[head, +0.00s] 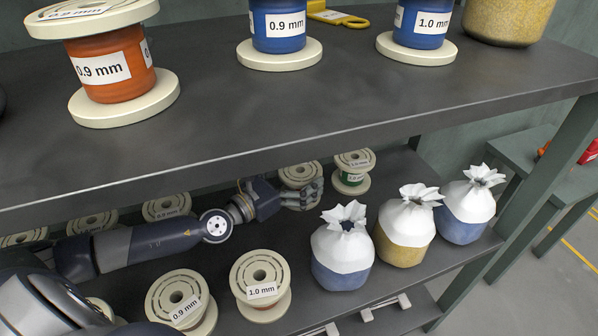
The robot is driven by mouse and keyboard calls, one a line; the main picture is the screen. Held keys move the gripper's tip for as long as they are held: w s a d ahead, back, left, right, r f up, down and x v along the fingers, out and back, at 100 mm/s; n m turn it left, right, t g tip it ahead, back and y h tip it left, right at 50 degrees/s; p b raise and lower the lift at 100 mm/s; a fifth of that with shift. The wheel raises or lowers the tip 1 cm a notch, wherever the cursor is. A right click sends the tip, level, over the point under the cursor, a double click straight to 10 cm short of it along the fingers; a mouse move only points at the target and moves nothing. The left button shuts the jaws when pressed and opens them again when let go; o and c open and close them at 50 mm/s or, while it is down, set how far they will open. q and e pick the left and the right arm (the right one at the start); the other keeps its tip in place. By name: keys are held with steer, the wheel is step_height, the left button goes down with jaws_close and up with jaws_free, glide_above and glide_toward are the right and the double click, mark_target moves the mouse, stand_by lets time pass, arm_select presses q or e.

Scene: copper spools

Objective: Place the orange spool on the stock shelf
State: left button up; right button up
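An orange spool (110,74) labelled 0.9 mm stands upright on the upper shelf board (330,115) at the left. My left arm reaches in from the left beneath that board. My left gripper (312,192) is over the lower shelf, at a cream-flanged spool (299,171). The gripper overlaps this spool's near side and hides its core, so its colour is unclear. I cannot tell whether the fingers hold it. My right gripper is out of view.
Blue spools (279,28) and a yellow tape tool (340,17) stand on the upper board. White-topped sacks (342,244) fill the lower shelf's right. More spools (181,300) stand in front of and behind my arm. A green-cored spool (352,178) is close right of the gripper.

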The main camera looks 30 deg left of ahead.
mark_target(284, 181)
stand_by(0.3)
arm_select(q)
steer(key=shift+r+p, duration=0.3)
steer(key=v, duration=0.4)
steer(key=b+v, duration=0.1)
steer(key=v, duration=0.1)
steer(key=shift+s+f, duration=0.1)
steer(key=shift+f, duration=0.15)
steer(key=shift+s+a+r, duration=0.1)
steer(key=shift+s+a, duration=0.15)
steer(key=shift+s, duration=0.35)
